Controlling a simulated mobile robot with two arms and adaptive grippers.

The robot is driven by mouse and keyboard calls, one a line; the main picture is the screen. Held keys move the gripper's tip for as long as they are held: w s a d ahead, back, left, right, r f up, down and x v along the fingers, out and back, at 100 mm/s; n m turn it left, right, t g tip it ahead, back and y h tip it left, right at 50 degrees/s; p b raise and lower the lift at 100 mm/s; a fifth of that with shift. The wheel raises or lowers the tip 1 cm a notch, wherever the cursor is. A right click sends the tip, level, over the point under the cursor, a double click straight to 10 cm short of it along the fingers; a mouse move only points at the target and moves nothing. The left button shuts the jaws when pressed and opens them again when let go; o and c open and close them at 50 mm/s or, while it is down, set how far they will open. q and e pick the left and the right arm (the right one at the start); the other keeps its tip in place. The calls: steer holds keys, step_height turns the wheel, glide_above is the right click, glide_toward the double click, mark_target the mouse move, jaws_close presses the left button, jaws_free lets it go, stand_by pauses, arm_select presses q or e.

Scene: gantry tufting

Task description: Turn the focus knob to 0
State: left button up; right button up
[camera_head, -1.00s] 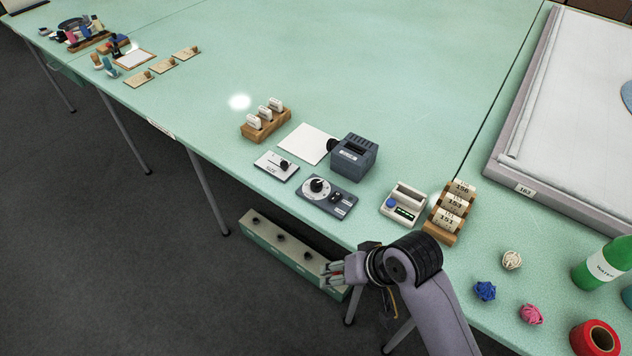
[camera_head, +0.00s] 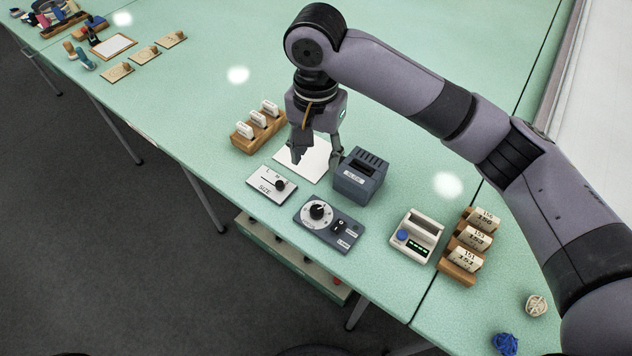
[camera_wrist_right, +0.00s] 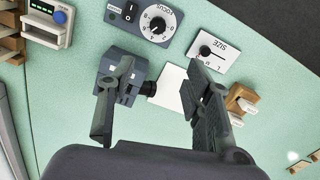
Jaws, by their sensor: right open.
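The focus knob (camera_head: 317,211) is a black round knob on a white dial, set in a dark blue-grey panel (camera_head: 326,227) near the table's front edge. In the right wrist view the knob (camera_wrist_right: 158,26) sits at the top, with the word FOCUS and numbers around it; its exact setting is too small to read. My right gripper (camera_head: 316,161) is open and empty, pointing down above the white sheet, behind the panel and apart from the knob. In the right wrist view its fingers (camera_wrist_right: 161,75) spread either side of the sheet. My left gripper is not in view.
A dark slide projector (camera_head: 360,180) stands close to the right finger. The SIZE slider plate (camera_head: 271,185) lies left of the panel. A wooden rack (camera_head: 246,138) is behind it.

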glide_above(317, 209)
step_height(317, 209, down, 7)
step_height(317, 209, down, 7)
steer(key=shift+s+r+p, duration=0.1)
steer(key=shift+r+p, duration=0.05)
steer(key=shift+p, duration=0.3)
step_height(317, 209, down, 3)
steer(key=shift+r, duration=0.2)
steer(key=shift+f, duration=0.15)
steer(key=c, duration=0.7)
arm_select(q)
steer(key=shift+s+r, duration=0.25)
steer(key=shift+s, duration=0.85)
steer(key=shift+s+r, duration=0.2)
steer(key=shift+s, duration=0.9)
arm_select(e)
jaws_close()
